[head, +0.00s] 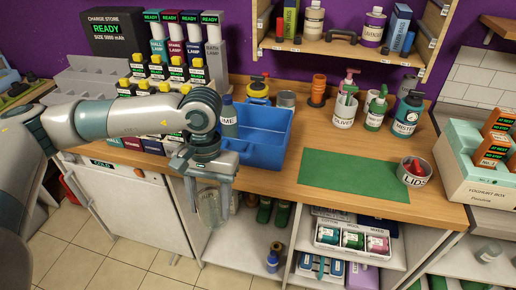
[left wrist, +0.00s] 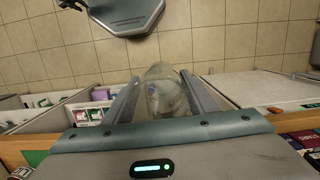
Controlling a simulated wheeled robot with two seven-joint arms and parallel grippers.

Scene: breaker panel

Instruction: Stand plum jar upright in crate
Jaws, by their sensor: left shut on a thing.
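My left gripper (head: 207,192) points down in front of the counter's front edge, left of and below the blue crate (head: 281,152). It is shut on a clear, see-through jar (head: 209,208), which hangs below counter level. In the left wrist view the jar (left wrist: 162,90) sits between the two fingers. Its label is not readable, so I cannot tell if it is the plum jar. The blue crate stands on the wooden counter. A grey-blue bottle (head: 229,122) shows at its left side, partly behind my arm; I cannot tell if it stands inside. My right gripper is not in view.
A green mat (head: 345,180) lies right of the crate, with a lids tin (head: 413,172) beside it. Utensil pots and bottles stand behind the mat. A charging rack (head: 170,65) with lamps is at the back left. Open shelves (head: 345,240) lie below the counter.

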